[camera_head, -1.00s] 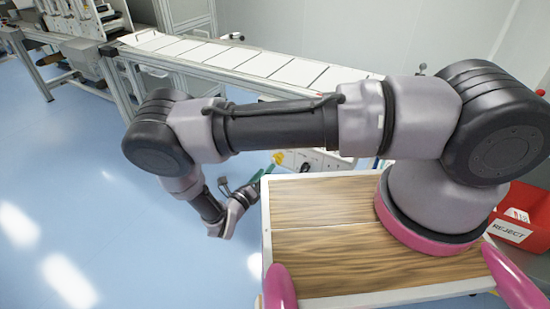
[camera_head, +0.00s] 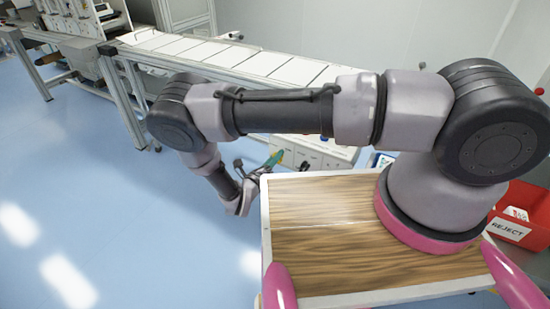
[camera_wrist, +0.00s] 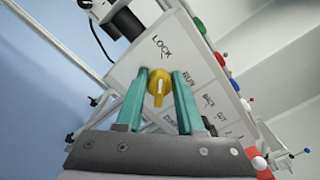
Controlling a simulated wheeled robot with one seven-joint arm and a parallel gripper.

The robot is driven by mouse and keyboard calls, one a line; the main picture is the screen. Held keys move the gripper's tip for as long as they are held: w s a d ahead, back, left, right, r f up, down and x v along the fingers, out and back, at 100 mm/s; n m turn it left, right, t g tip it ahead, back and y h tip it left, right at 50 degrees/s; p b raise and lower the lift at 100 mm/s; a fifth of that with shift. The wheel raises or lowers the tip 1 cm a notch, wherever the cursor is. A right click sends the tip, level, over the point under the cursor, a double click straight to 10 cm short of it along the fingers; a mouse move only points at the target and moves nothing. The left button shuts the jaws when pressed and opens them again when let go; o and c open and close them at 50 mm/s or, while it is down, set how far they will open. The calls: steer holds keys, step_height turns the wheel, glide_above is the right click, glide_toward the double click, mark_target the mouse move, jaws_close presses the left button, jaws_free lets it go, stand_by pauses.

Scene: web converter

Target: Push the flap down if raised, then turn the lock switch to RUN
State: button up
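The yellow lock switch (camera_wrist: 158,86) sits on a white panel (camera_wrist: 200,75), with LOCK printed above it and RUN to its right in the wrist view. My gripper (camera_wrist: 161,74) has teal fingers standing apart, with the switch showing in the gap between them. I cannot tell whether the fingers touch it. In the head view my gripper (camera_head: 272,160) is at the left end of the white control box (camera_head: 325,150) and covers the switch. I cannot make out a flap or its position.
A conveyor with white plates (camera_head: 230,58) runs behind the box. My wooden deck (camera_head: 320,215) is in front, with a red REJECT bin (camera_head: 520,215) at right. Coloured knobs (camera_wrist: 221,58) line the panel's edge. Blue floor at left is clear.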

steer(key=shift+m, duration=0.3)
jaws_close()
steer(key=m, duration=0.3)
steer(key=shift+m, duration=0.3)
steer(key=m, duration=0.4)
steer(key=shift+s+d+m, duration=0.15)
steer(key=shift+d+m, duration=0.05)
steer(key=shift+m, duration=0.1)
steer(key=m, duration=0.4)
steer(key=shift+s+d, duration=0.1)
steer(key=shift+d+f+m, duration=0.1)
steer(key=shift+m, duration=2.4)
steer(key=shift+s, duration=0.1)
steer(key=o, duration=1)
jaws_free()
steer(key=shift+o, duration=0.2)
